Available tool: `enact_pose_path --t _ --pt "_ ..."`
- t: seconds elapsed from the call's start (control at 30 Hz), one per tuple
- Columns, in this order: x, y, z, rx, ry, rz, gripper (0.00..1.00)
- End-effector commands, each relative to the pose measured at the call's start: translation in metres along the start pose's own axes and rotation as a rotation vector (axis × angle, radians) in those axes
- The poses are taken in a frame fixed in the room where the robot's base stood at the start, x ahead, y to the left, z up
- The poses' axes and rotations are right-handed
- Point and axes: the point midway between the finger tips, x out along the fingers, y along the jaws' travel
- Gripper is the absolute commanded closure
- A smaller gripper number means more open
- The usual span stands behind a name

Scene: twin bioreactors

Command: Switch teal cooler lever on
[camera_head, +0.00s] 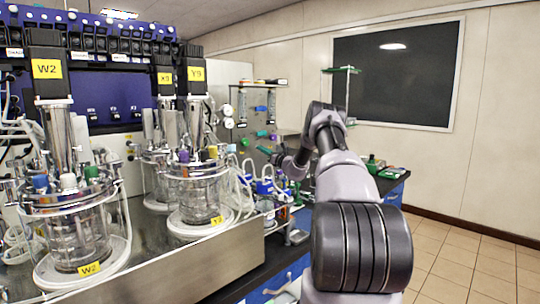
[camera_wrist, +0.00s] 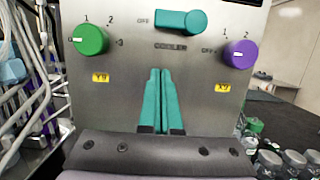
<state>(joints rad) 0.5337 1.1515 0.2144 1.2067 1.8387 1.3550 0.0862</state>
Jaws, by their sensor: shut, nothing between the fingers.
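The teal cooler lever (camera_wrist: 180,21) is on a grey metal panel at the top of the wrist view, above the word COOLER. It lies roughly level, its narrower end toward the OFF mark on its left and its rounder end to the right. My gripper (camera_wrist: 160,73) has teal fingers, pressed together and empty, pointing up at the panel just below the COOLER label. The fingertips are below the lever and apart from it. In the head view my gripper (camera_head: 262,149) is small and far off, in front of the panel; the lever is too small there to read.
A green knob (camera_wrist: 90,39) is left of the lever and a purple knob (camera_wrist: 240,54) right of it. Tubes (camera_wrist: 28,95) hang at the left; several capped bottles (camera_wrist: 270,162) stand lower right. Glass bioreactors (camera_head: 197,190) fill the bench at left in the head view.

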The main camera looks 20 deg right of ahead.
Motion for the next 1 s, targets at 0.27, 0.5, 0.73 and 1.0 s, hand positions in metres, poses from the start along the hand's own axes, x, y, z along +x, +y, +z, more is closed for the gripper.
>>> enact_pose_path --t 0.27,0.5,0.73,1.0 --pt "0.012 0.0 0.033 -0.001 0.001 0.001 1.0" --pt "0.014 0.0 0.039 -0.001 0.001 0.0 1.0" --pt "0.014 0.0 0.039 0.0 0.001 0.0 1.0" --pt "0.014 0.001 0.041 0.043 0.0 -0.011 1.0"
